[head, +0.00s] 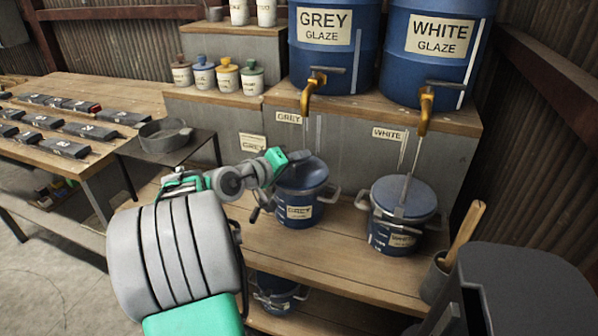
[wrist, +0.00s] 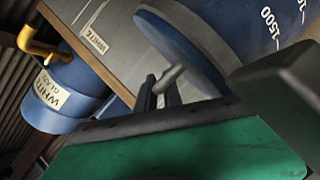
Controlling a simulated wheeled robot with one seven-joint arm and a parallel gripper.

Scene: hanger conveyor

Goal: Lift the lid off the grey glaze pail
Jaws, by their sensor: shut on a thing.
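The grey glaze pail (head: 290,217) is a dark blue pail with a GREY label and side handles, standing on the wooden shelf below the grey tap. Its round blue lid (head: 312,175) is over the pail's top. My gripper (head: 291,158) reaches it from the left. In the wrist view my gripper (wrist: 165,92) is shut on the lid's small grey knob, with the lid's flat blue disc (wrist: 190,55) beyond the fingers. I cannot tell whether the lid touches the rim or is slightly raised.
The white glaze pail (head: 385,240) stands to the right with its own lid. Blue GREY (head: 318,70) and WHITE (head: 430,75) drums with brass taps stand above. A pot with a wooden-handled tool (head: 440,277) is at front right. Bare shelf (head: 330,260) lies in front.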

